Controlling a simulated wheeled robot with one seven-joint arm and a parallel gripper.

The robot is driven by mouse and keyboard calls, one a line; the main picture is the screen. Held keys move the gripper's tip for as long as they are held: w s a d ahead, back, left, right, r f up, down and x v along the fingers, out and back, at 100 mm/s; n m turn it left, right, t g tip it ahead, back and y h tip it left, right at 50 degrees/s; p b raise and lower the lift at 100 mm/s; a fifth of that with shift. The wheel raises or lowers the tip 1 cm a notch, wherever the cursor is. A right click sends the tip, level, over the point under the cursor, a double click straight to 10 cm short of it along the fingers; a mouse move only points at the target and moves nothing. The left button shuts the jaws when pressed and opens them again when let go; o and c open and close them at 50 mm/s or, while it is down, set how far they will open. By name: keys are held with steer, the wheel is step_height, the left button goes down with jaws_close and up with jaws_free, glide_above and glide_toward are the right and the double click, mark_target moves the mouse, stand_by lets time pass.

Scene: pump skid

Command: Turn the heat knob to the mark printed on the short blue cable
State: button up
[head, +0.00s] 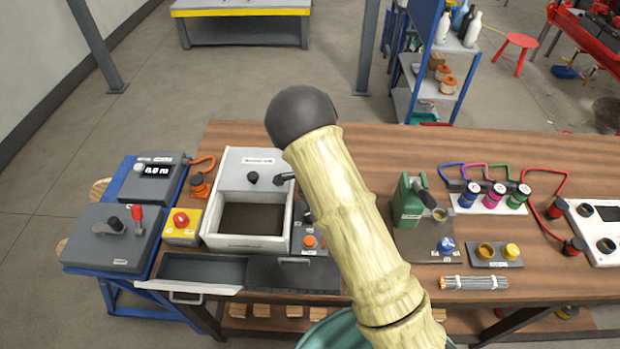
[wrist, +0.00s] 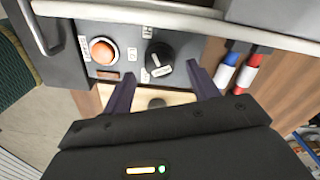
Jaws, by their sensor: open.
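The black knob (wrist: 159,58) sits on a grey panel (wrist: 130,75) in the wrist view, with a white pointer stripe toward its lower side. Small white labels surround it, too small to read. My gripper (wrist: 160,83) is open, with its two dark fingers below and on either side of the knob, apart from it. In the head view, my arm hides the gripper and part of this panel (head: 310,261). A short blue cable (head: 450,167) arches near the coloured cylinders at the right; no mark on it is legible.
An orange button (wrist: 102,50) is left of the knob. A metal handle (wrist: 35,28) is at upper left. The white-framed basin (head: 215,240) stands beside the panel.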

step_height(320, 180, up, 15)
steer(key=b, duration=0.1)
steer(key=shift+w+f+b, duration=0.2)
steer(key=shift+b, duration=0.15)
steer(key=s+d+r+n+t, duration=0.1)
steer(key=s+d+r+n, duration=0.1)
steer(key=s+d+n, duration=0.5)
steer(key=s+d+r+n+t, duration=0.1)
steer(key=s+d+r+n, duration=0.1)
steer(key=s+d+n, duration=0.5)
steer(key=s+d, duration=0.1)
steer(key=s, duration=0.4)
steer(key=shift+d+r+t, duration=0.25)
steer(key=shift+d+t, duration=0.1)
steer(key=shift+t, duration=0.05)
steer(key=shift+s, duration=0.1)
